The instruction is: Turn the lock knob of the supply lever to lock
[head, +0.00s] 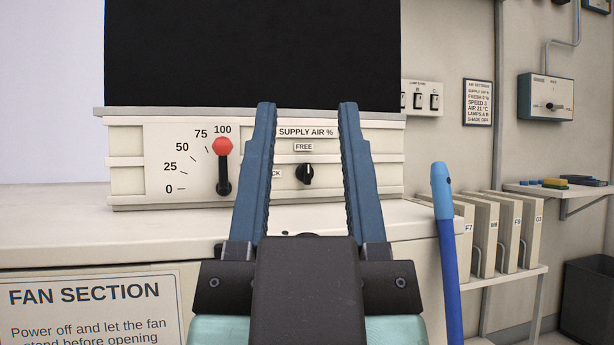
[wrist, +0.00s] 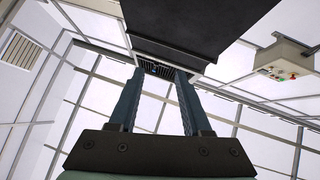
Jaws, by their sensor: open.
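The black lock knob (head: 305,174) sits on the cream supply air panel (head: 126,181). A FREE label is above it, and a label ending in CK at its left is partly hidden by my left finger. Its pale mark appears to point up, towards FREE; the exact angle is hard to tell. The supply lever (head: 223,166), black with a red end, points up near 100. My gripper (head: 307,107) is open and empty, and the knob shows between its fingers. They look apart from the knob. The gripper also shows in the wrist view (wrist: 160,71), without the knob.
A blue upright handle (head: 444,225) stands right of my gripper. A worktop (head: 60,225) lies below the panel, with a FAN SECTION sign (head: 90,300) beneath. Labelled filters (head: 485,235) stand on a shelf at the right. A dark screen (head: 250,50) is above the panel.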

